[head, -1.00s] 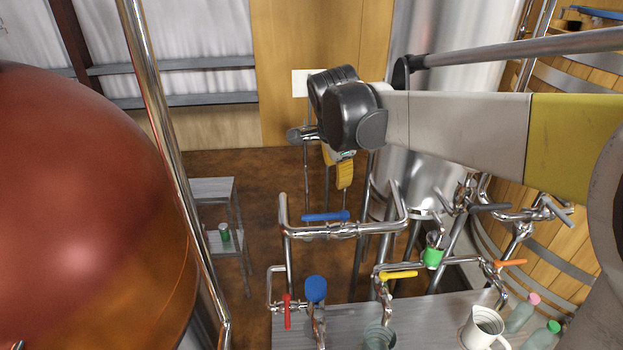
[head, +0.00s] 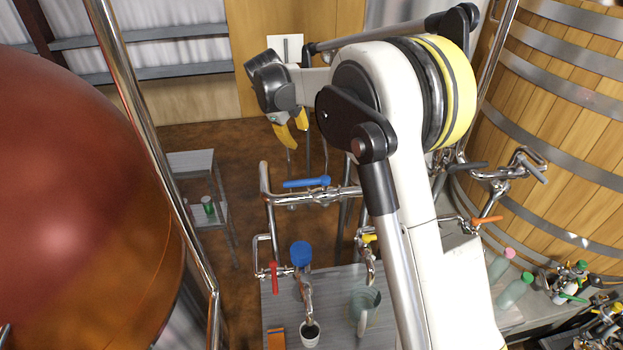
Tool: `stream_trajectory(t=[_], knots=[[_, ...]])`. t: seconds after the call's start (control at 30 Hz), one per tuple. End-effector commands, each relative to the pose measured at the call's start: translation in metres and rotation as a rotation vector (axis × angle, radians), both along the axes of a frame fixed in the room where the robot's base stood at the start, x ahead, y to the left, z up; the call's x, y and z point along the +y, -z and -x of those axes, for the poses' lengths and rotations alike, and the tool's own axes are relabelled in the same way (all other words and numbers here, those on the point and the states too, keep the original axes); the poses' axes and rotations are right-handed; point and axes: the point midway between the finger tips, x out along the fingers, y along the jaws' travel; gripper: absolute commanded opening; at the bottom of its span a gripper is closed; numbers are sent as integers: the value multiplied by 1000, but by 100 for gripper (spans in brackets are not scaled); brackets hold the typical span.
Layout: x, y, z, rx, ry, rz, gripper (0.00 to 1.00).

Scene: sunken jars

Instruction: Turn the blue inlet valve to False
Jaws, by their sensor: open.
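A blue lever handle (head: 306,182), which fits the blue inlet valve, sits on the horizontal steel pipe at the picture's middle. The lever lies roughly along the pipe. A separate rounded blue handle (head: 301,253) stands on a tap lower down; I cannot tell from the picture alone which one bears the inlet name. My gripper (head: 294,130) has yellow fingers pointing down and is open and empty. It shows above and slightly left of the blue lever, apart from it. Its depth relative to the pipe is hard to tell.
A red lever (head: 273,277), a yellow lever (head: 370,238) and an orange lever (head: 487,220) are on nearby pipes. A copper vessel (head: 80,200) fills the left, with an upright steel pipe (head: 150,150) beside it. A wooden vat (head: 560,130) stands right. Cups stand on the grey table below.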

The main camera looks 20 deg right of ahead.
Motion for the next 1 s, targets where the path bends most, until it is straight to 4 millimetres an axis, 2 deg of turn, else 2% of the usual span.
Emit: stream_trajectory(t=[0.17, 0.27, 0.4, 0.53, 0.63, 0.77, 1.0], knots=[[1, -3, 9, 31, -32, -8, 41], [6, -10, 39, 137, -159, -40, 41], [19, -21, 95, 303, -426, -126, 41], [31, -27, 131, 385, -619, -193, 41], [36, -26, 141, 405, -686, -216, 41], [36, -13, 142, 407, -693, -218, 41], [36, 25, 141, 406, -692, -216, 41]])
